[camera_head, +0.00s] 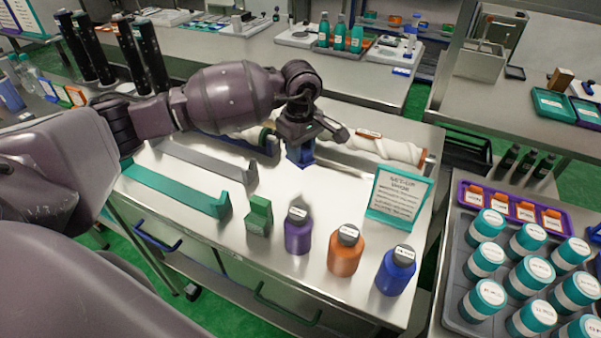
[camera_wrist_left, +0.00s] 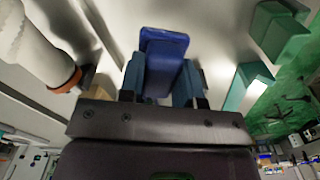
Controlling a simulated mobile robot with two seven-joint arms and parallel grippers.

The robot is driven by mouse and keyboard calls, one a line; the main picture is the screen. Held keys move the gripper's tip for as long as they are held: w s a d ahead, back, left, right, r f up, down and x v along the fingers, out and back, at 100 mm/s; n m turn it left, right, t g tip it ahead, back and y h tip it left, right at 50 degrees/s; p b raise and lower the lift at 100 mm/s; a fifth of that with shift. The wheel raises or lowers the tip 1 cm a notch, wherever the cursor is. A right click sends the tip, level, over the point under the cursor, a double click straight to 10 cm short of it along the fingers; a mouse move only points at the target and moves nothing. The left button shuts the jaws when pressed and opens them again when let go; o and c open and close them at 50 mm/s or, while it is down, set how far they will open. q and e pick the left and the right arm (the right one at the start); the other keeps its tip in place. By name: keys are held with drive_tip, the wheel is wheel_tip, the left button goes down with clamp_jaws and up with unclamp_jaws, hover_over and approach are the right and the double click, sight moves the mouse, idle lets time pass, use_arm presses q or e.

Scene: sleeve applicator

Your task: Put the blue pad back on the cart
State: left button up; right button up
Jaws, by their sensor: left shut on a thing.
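The blue pad (camera_head: 299,155) is a small dark blue block below my left gripper (camera_head: 303,140), over the middle of the steel cart top (camera_head: 290,180). In the left wrist view the blue pad (camera_wrist_left: 164,48) sits between the two fingers of my left gripper (camera_wrist_left: 160,85), which is shut on it. I cannot tell whether the pad touches the cart top. A green pad (camera_head: 259,215) stands on the cart nearer the front; it also shows in the wrist view (camera_wrist_left: 280,28). My right gripper is not in view.
Purple (camera_head: 298,234), orange (camera_head: 345,255) and blue (camera_head: 395,275) bottles stand along the front, by a teal-framed sign (camera_head: 400,196). A white roller (camera_head: 385,148) lies behind the gripper. Green (camera_head: 180,194) and grey (camera_head: 205,160) brackets lie left. Bare steel lies between pad and bottles.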

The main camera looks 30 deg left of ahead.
sight(300, 184)
use_arm(q)
drive_tip(key=shift+f, duration=3.8)
drive_tip(key=shift+f+b, duration=0.2)
drive_tip(key=shift+b, duration=0.1)
drive_tip(key=o, duration=0.9)
drive_tip(key=shift+c, duration=0.2)
drive_tip(key=shift+r, duration=0.1)
drive_tip(key=shift+r, duration=0.2)
wheel_tip(300, 184, up, 12)
drive_tip(key=shift+f+p, duration=0.1)
drive_tip(key=shift+p, duration=0.25)
